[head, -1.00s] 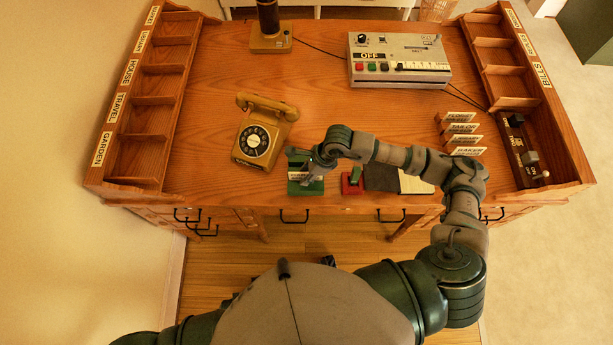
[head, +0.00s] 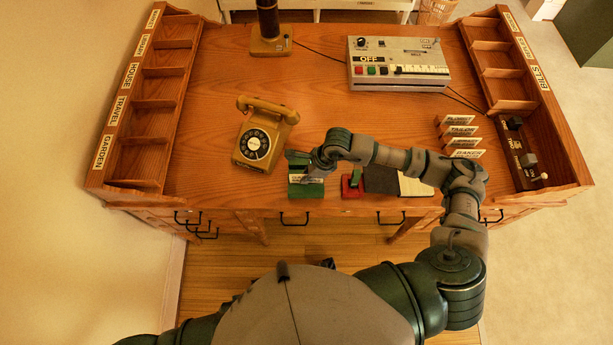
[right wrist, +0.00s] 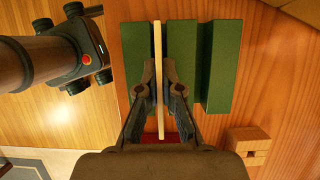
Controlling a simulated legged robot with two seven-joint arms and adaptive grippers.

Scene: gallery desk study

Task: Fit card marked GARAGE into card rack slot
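The green card rack (head: 306,190) stands near the front edge of the desk, left of my right arm. My right gripper (head: 308,176) is over it in the head view. In the right wrist view, my right gripper (right wrist: 159,85) is shut on a thin pale card (right wrist: 158,50), seen edge-on. The card lines up with the gap between two green ridges of the rack (right wrist: 182,60). How deep it sits in the gap cannot be told. Its lettering is too small to read. My left gripper is out of view.
A red stamp-like object (head: 351,187) and a dark pad (head: 381,179) lie right of the rack. A yellow telephone (head: 262,138) stands behind it to the left. Several name cards (head: 460,142) stand at the right. The desk middle is clear.

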